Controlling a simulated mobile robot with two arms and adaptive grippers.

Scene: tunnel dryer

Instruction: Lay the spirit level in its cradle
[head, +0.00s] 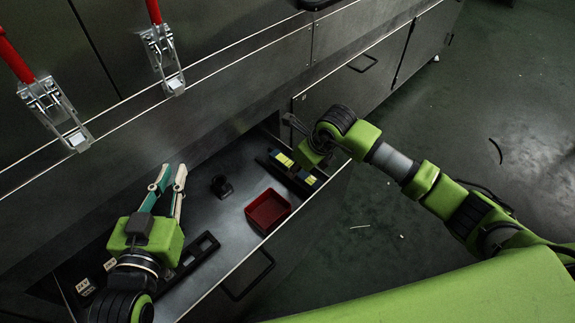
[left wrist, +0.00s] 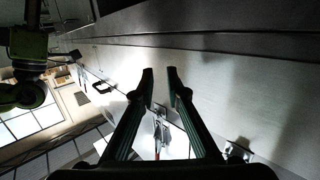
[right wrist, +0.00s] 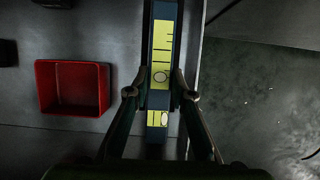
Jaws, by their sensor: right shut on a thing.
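The spirit level is a dark blue bar with yellow graduated faces and round vials. In the head view its yellow parts (head: 283,160) show at the right end of the open drawer, under my right gripper (head: 297,166). In the right wrist view the spirit level (right wrist: 162,40) runs up the picture between the fingers of my right gripper (right wrist: 160,92), which is shut on it. A long black holder with cutouts (head: 205,246) lies empty at the drawer's left; I cannot tell for sure that it is the cradle. My left gripper (head: 169,177) is open and empty above the drawer; its fingers (left wrist: 160,75) stand apart.
A red open box (head: 268,211) stands in the drawer (head: 228,222), left of the level; it also shows in the right wrist view (right wrist: 73,88). A small black round part (head: 221,186) is near the back. Small white-marked pieces (head: 86,287) lie far left. Red-handled clamps (head: 163,58) stand above.

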